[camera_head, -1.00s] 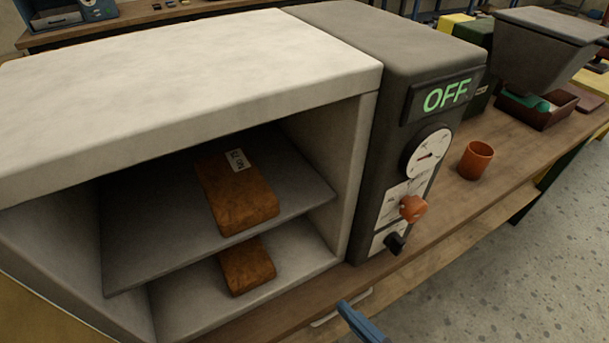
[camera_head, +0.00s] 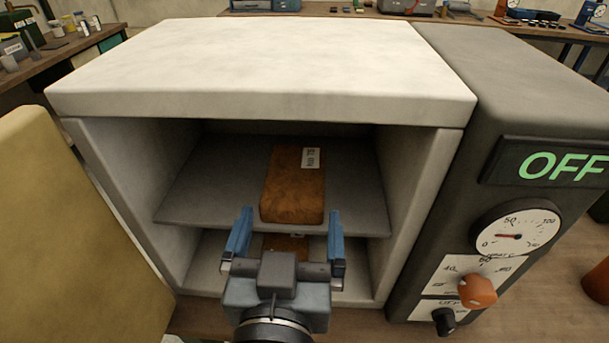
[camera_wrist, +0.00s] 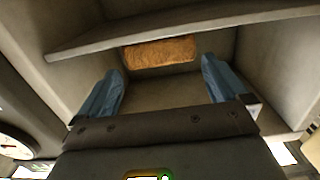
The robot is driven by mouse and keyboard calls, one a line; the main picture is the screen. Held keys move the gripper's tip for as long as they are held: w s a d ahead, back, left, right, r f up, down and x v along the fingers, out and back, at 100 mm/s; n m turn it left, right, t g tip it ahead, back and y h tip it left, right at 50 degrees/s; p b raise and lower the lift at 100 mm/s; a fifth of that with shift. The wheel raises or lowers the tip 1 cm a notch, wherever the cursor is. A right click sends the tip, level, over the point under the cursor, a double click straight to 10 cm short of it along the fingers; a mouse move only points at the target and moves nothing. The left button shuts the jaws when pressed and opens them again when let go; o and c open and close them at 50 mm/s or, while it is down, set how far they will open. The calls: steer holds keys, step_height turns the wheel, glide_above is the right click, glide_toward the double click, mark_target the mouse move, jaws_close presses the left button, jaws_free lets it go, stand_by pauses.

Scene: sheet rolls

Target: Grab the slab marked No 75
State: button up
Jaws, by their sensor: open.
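Two rusty-brown slabs lie in an open-fronted white oven. The upper slab (camera_head: 293,188) lies flat on the middle shelf, with a white label near its far end too small to read surely. The lower slab (camera_head: 287,243) lies beneath the shelf, mostly hidden by the shelf and my gripper; its marking cannot be read. My gripper (camera_head: 287,235) is open and empty at the oven's mouth, its blue fingers apart in front of the slabs. In the wrist view, which looks turned over, a slab's end face (camera_wrist: 160,52) shows beyond and between the fingers, against a shelf.
The middle shelf (camera_head: 190,205) divides the oven, and its side walls (camera_head: 425,200) flank my gripper. The grey control box (camera_head: 445,170) with dial and knobs reads OFF. A yellow panel (camera_head: 60,220) stands at left. Shelf space beside the upper slab is clear.

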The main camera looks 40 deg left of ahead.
mark_target(293, 183)
steer(key=x, duration=0.2)
steer(key=shift+w+a, duration=0.15)
steer(key=shift+w, duration=0.15)
steer(key=p+x, duration=0.2)
steer(key=x, duration=0.2)
steer(key=shift+a+r, duration=0.1)
steer(key=shift+r, duration=0.05)
steer(key=shift+w+a, duration=0.3)
steer(key=shift+w, duration=0.2)
steer(key=shift+c, duration=0.3)
steer(key=c, duration=0.9)
steer(key=shift+c, duration=0.2)
